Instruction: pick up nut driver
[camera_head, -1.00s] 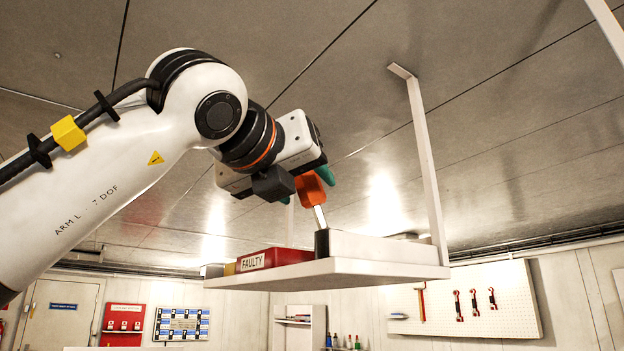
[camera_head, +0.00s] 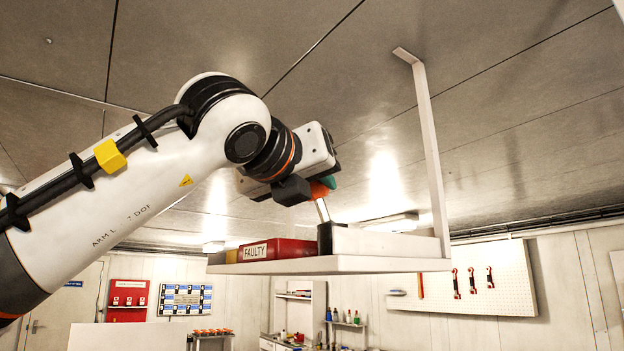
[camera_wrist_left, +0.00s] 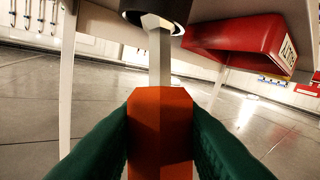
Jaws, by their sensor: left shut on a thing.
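The nut driver has an orange handle (camera_head: 319,190) and a pale metal shaft (camera_head: 322,210). It stands tilted, its lower end inside a black holder (camera_head: 325,238) on a hanging white shelf. My left gripper (camera_head: 325,184) is above the holder, with its green fingers on the handle. In the left wrist view the fingers press both sides of the orange handle (camera_wrist_left: 160,130), and the shaft (camera_wrist_left: 160,58) runs into the mouth of the black holder (camera_wrist_left: 155,10). My right gripper is not in view.
A red bin labelled FAULTY (camera_head: 278,249) sits left of the holder on the shelf (camera_head: 330,265). A white box (camera_head: 385,243) is right of it. A white bracket post (camera_head: 432,150) rises to the ceiling at the shelf's right. Left of this post, space above the shelf looks open.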

